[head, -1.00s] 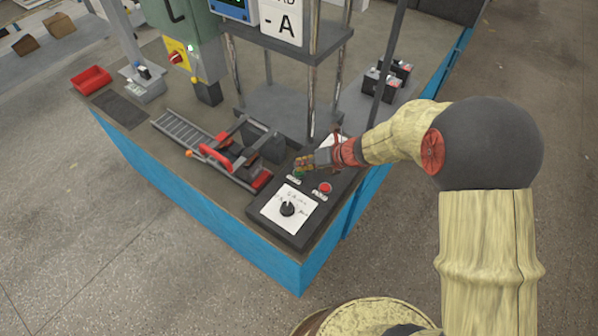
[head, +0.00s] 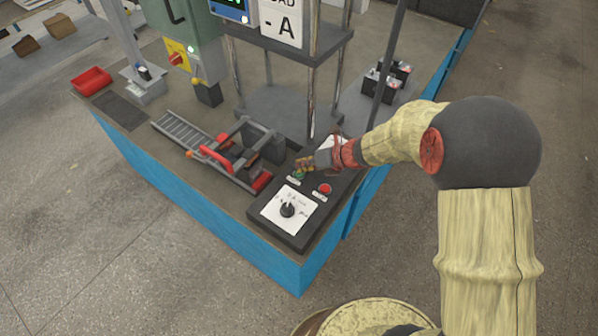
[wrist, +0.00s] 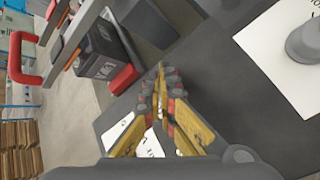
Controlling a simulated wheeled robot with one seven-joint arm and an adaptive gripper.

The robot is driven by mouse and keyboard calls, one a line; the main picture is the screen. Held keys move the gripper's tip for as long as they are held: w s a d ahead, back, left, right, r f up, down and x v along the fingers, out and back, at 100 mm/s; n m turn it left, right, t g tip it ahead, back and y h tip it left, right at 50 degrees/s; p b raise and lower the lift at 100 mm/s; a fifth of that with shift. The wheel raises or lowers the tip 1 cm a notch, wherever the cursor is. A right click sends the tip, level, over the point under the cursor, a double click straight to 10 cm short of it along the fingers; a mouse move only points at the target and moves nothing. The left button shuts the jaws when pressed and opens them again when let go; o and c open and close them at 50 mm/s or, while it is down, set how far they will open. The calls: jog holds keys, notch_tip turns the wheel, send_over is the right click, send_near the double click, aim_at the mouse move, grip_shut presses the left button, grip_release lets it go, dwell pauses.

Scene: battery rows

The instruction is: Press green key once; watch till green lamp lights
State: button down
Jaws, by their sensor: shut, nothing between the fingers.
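The green key (head: 298,176) is on the dark control panel (head: 257,219), mostly hidden by my gripper (head: 303,165) in the head view. My gripper is shut and empty, with its fingertips over or at the key; I cannot tell whether they touch it. In the wrist view the closed fingertips (wrist: 161,82) point at the dark panel, and no green key shows. A small pale-green lamp (head: 191,49) glows on the green cabinet (head: 190,20); I cannot tell whether it is the task's lamp.
A red button (head: 325,189) and a black knob (head: 287,209) on a white plate sit close to my gripper. A clamp with a red handle (head: 214,158) stands left of the panel. A post (head: 388,50) rises behind. Batteries (head: 382,84) stand at the back right.

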jog(key=shift+r+p, duration=0.4)
jog(key=shift+r, duration=0.2)
jog(key=shift+r, duration=0.1)
notch_tip(320, 180, up, 5)
jog(key=p, duration=0.5)
dwell(0.6)
